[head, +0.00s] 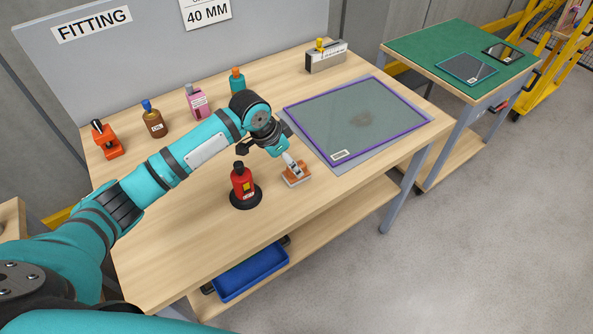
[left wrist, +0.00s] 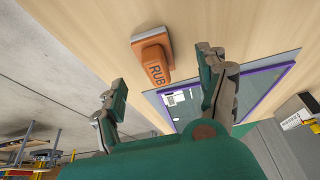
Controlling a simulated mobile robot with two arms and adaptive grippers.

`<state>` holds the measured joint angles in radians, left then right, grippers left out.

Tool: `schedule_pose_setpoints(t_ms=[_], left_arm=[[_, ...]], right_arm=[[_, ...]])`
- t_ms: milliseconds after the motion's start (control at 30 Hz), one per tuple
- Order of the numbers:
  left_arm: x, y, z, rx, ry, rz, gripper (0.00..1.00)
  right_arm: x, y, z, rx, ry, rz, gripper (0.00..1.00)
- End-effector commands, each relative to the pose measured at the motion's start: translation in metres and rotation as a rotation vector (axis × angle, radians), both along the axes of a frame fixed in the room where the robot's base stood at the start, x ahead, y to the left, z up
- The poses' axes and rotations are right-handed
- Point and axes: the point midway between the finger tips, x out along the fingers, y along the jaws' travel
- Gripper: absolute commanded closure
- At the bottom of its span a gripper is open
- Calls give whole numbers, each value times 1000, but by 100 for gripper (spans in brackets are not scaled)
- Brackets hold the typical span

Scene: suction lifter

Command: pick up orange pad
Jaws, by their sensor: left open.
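The orange pad (head: 297,181) rests on the wooden table near its front edge, left of the framed glass pane; a pale upright part shows above it. In the left wrist view the pad (left wrist: 152,52) shows the letters "RUB" and lies beyond the fingertips. My left gripper (head: 266,150) is just behind and left of the pad in the head view. In the left wrist view its two fingers (left wrist: 163,84) are spread, with nothing between them. The gripper partly hides the table behind the pad. My right gripper is not in view.
The purple-edged glass pane (head: 360,115) lies to the right. Several bottles and an orange clamp (head: 107,143) line the back. Bare tabletop (head: 165,245) lies front left.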

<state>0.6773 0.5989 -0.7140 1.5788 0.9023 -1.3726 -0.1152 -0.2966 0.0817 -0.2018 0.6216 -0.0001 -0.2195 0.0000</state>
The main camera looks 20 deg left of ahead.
Motion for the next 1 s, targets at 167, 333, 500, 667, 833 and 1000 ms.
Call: schedule_pose_setpoints(t_ms=[167,333,500,667,833,1000], left_arm=[[6,-12,-19,-1,5,-2,25],[12,-18,-40,1,2,0,25],[14,-19,-45,1,0,-2,25],[13,-19,-45,1,0,-2,29],[14,-19,-45,0,0,-1,51],[14,-19,-45,0,0,-1,73]], right_arm=[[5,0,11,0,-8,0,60],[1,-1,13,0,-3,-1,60],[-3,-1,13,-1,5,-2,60],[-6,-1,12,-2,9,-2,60],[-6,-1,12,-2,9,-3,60],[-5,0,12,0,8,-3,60]])
